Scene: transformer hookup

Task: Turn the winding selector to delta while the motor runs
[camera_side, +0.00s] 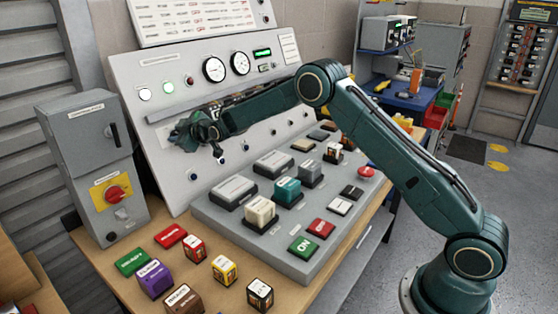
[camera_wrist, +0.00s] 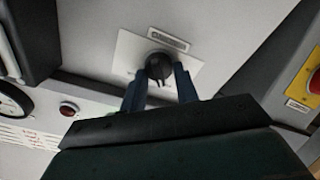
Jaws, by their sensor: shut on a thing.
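My gripper (camera_side: 197,132) is at the left part of the sloped grey panel (camera_side: 130,75). In the wrist view my gripper (camera_wrist: 160,78) has its two blue fingers on either side of a round black knob, the winding selector (camera_wrist: 158,64), and is shut on it. The knob sits on a pale square plate (camera_wrist: 128,52) under a small label too blurred to read. In the side view my gripper hides the knob. The selector's pointing direction cannot be made out. I cannot tell from these frames whether a motor turns.
Two round gauges (camera_side: 214,69) and a lit green display (camera_side: 262,53) are above my arm. A grey box with a red rotary switch (camera_side: 115,194) stands left. A red button (camera_side: 367,172) is at the right.

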